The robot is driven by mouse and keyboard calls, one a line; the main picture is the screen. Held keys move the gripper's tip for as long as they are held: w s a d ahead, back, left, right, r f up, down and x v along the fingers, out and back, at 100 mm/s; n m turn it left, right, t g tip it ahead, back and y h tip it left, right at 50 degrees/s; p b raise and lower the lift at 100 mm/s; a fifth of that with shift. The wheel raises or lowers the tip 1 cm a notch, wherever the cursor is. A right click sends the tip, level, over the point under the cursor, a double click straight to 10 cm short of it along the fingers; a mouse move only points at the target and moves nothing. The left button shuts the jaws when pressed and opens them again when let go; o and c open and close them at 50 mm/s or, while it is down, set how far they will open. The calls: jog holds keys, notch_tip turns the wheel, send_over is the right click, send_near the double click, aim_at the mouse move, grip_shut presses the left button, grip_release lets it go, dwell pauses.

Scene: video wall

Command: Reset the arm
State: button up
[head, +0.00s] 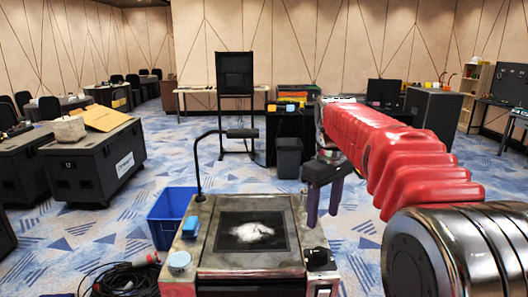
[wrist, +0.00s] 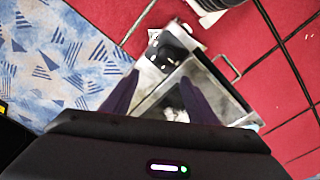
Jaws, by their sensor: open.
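My arm, in a red ribbed cover, reaches in from the right of the head view. My gripper (head: 322,215) hangs at its end, fingers pointing down, beside the right edge of a metal workbench box (head: 190,262). In the wrist view my gripper (wrist: 155,95) shows two dark purple fingers spread wide with nothing held between them. Beyond the fingers lie the box's corner and a black device (wrist: 170,50) on it. The box top has a dark panel (head: 225,240) with a white patch.
A blue bin (head: 168,220) stands left of the box, with black cables (head: 120,280) on the floor near it. Black cases (head: 95,175) stand at left. Patterned carpet (head: 350,240) is open behind the gripper.

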jog(key=s+f+m+t, duration=0.2)
jog(key=s+f+m, duration=0.1)
jog(key=s, duration=1.1)
jog(key=s+f+m+t, duration=0.3)
jog(key=s+f, duration=0.2)
jog(key=s, duration=0.8)
jog(key=shift+s+a+f+m, duration=0.2)
jog(key=shift+s+a+m, duration=0.15)
jog(key=shift+a+m, duration=0.05)
